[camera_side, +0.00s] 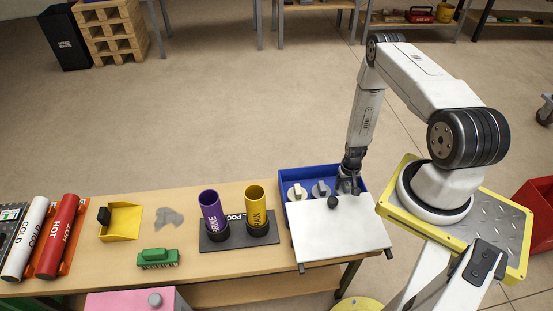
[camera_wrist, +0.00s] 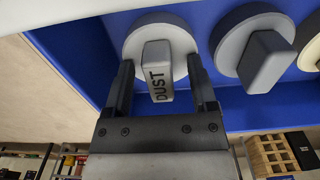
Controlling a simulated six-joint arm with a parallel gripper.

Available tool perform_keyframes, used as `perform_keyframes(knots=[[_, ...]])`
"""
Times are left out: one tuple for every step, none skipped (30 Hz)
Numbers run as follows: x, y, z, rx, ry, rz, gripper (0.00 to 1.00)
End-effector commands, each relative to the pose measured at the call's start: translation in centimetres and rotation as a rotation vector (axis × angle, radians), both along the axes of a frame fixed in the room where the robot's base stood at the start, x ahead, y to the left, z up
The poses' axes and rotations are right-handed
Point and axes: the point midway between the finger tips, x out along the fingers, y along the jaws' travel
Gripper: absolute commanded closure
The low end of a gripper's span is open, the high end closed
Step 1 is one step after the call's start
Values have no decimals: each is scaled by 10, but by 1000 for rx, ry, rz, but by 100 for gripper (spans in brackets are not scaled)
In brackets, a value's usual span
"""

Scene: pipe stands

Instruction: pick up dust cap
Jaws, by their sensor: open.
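The dust cap (camera_wrist: 157,72) is a light grey disc with a raised grip bar marked DUST. It is in the blue bin (camera_side: 312,172), at the right end of the row in the side view, where my gripper (camera_side: 347,187) mostly hides it. In the wrist view my gripper (camera_wrist: 160,66) is open, with one finger on each side of the grip bar. A gap shows between the bar and each finger. How deep the fingers reach is hard to tell.
A grey cap (camera_side: 320,189) and a cream cap (camera_side: 297,192) sit beside it in the bin. A white panel (camera_side: 345,235) with a dark round knob (camera_side: 333,202) lies in front. Purple (camera_side: 213,213) and yellow (camera_side: 256,209) pipes stand upright to the left.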

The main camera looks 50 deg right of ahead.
Motion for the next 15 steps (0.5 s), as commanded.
perform_keyframes(knots=[[0, 0, 0, 0, 0, 0, 26], [0, 0, 0, 0, 0, 0, 26], [0, 0, 0, 0, 0, 0, 26], [0, 0, 0, 0, 0, 0, 26], [0, 0, 0, 0, 0, 0, 26], [0, 0, 0, 0, 0, 0, 26], [0, 0, 0, 0, 0, 0, 26], [0, 0, 0, 0, 0, 0, 26], [0, 0, 0, 0, 0, 0, 26], [0, 0, 0, 0, 0, 0, 26], [0, 0, 0, 0, 0, 0, 33], [0, 0, 0, 0, 0, 0, 46], [0, 0, 0, 0, 0, 0, 55], [0, 0, 0, 0, 0, 0, 65], [0, 0, 0, 0, 0, 0, 77]])
